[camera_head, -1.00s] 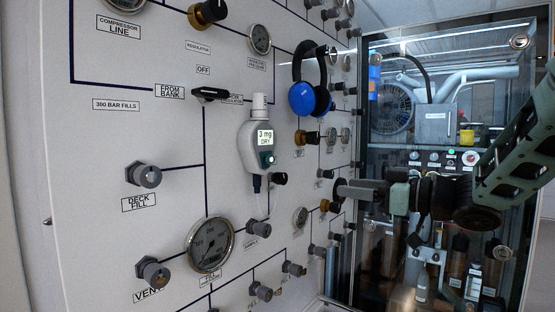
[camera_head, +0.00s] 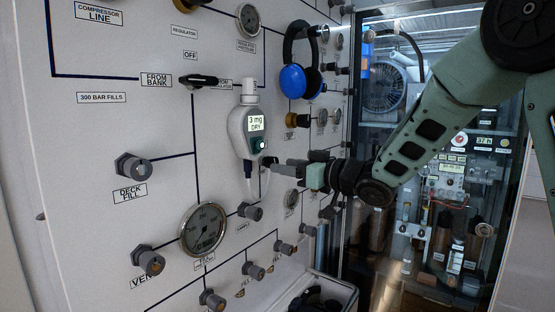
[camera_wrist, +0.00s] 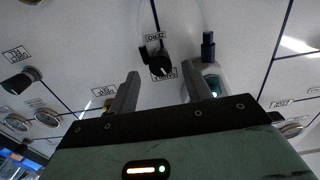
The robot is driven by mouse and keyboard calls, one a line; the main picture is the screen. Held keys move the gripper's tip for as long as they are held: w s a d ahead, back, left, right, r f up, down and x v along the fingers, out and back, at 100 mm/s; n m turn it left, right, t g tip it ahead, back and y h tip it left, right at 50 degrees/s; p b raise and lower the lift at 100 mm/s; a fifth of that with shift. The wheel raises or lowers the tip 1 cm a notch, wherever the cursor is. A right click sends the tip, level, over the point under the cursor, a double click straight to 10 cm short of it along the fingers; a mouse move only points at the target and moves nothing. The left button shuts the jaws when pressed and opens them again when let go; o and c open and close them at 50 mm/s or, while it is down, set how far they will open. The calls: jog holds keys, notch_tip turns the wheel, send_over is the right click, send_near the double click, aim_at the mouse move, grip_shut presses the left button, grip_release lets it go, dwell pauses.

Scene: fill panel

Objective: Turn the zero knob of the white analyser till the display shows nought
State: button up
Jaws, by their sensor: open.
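The white analyser (camera_head: 237,126) hangs on the panel, its lit display (camera_head: 256,123) reading "3 mg DRY". A small dark knob (camera_head: 259,145) with a teal glow sits below the display. In the wrist view the analyser (camera_wrist: 213,72) is partly behind one finger. A black knob (camera_wrist: 160,63) on the panel shows there between two small upside-down labels; one seems to read "ZERO". My gripper (camera_head: 274,165) is just right of the analyser's lower end. In the wrist view my gripper (camera_wrist: 163,84) is open and empty, its fingers apart and pointing towards the black knob.
Blue headphones (camera_head: 293,81) hang above right of the analyser. A thin pale hose runs below it. A pressure gauge (camera_head: 203,229) and several grey valve knobs stick out from the panel. A glass-fronted cabinet (camera_head: 440,235) stands behind my arm.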

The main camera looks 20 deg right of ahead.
jog(key=shift+p+x, duration=0.35)
jog(key=shift+x, duration=1.45)
jog(key=c, duration=0.9)
jog(key=shift+c, duration=0.2)
jog(key=shift+n+b, duration=0.4)
jog(key=shift+b, duration=0.25)
jog(key=shift+n+b, duration=5.8)
jog(key=shift+b, duration=0.7)
